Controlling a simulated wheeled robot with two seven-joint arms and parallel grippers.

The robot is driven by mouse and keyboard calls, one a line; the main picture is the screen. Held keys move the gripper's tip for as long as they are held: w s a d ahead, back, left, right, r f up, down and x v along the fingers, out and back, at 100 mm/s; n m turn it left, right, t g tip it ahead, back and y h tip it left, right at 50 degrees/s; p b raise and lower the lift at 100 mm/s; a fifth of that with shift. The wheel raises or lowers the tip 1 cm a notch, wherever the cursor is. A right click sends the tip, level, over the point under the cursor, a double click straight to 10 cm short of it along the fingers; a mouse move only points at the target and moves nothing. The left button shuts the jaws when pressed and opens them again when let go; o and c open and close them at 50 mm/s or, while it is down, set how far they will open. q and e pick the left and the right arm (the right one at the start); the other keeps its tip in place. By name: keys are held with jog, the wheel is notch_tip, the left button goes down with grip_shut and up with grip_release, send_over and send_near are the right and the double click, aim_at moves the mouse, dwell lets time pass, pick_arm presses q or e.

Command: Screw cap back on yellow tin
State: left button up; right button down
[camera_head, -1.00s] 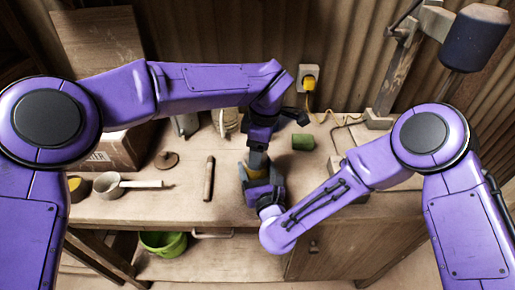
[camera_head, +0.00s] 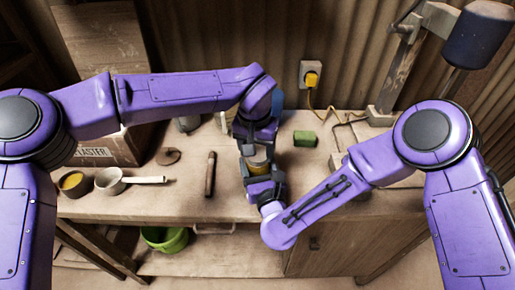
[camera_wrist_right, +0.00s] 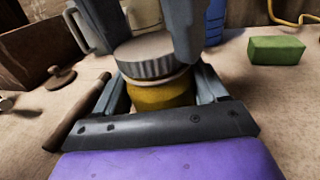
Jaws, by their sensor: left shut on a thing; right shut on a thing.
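The yellow tin (camera_wrist_right: 160,95) stands upright on the bench between the fingers of my right gripper (camera_wrist_right: 165,90), which is shut around its body. The grey ridged cap (camera_wrist_right: 150,56) sits at the tin's top, with a pale rim showing under its edge. My left gripper (camera_head: 257,150) comes down from above and is shut on the cap. In the head view the tin (camera_head: 257,167) shows only as a small patch between the two grippers. How far the cap is threaded cannot be told.
A green block (camera_head: 304,139) lies right of the grippers. A wooden rod (camera_head: 210,174), a brown round lid (camera_head: 168,157), a handled pan (camera_head: 110,181) and a small yellow-filled pot (camera_head: 73,183) are to the left. A green bucket (camera_head: 165,240) is below the bench top.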

pick_arm(q)
jog(key=o, duration=1)
jog(key=shift+r, duration=2.25)
jog(key=shift+c, duration=0.4)
